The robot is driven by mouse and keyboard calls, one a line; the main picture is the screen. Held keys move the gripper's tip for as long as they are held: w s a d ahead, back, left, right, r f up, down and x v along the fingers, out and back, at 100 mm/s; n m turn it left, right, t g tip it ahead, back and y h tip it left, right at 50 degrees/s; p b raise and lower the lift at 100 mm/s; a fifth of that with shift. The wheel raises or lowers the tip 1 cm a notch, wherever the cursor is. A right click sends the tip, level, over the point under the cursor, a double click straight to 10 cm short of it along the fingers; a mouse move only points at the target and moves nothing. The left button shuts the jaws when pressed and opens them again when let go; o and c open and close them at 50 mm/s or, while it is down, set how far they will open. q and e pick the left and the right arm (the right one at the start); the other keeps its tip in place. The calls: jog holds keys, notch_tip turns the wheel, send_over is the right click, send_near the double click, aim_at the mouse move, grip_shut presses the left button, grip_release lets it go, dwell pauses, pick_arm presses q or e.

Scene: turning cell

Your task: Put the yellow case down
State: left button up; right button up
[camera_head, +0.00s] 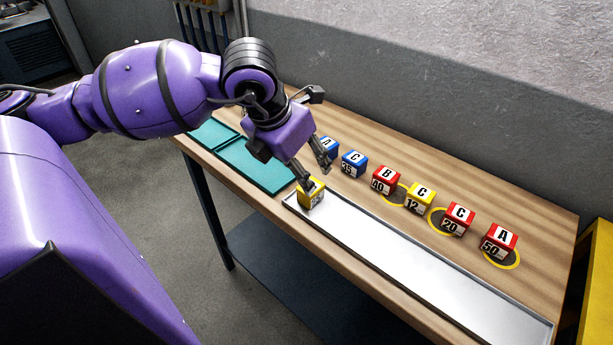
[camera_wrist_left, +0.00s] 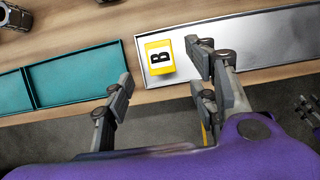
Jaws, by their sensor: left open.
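A yellow case (camera_head: 311,194) stands upright at the left end of the long silver tray (camera_head: 420,270). In the left wrist view the same case (camera_wrist_left: 156,57) shows a black B on its top and rests on the tray floor. My left gripper (camera_head: 316,174) is open just above and beside this case. In the left wrist view its fingers (camera_wrist_left: 165,72) are spread, one to each side of the case in the picture. Whether a finger touches the case I cannot tell. My right gripper is not in view.
Behind the tray stands a row of cases: blue ones (camera_head: 354,164), red ones (camera_head: 458,219) and another yellow one (camera_head: 420,198). Yellow rings mark the wooden table (camera_head: 545,215) near some. A teal two-part tray (camera_head: 258,168) lies left. Most of the silver tray is empty.

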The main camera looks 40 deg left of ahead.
pick_arm(q)
jog(key=shift+v, duration=1.7)
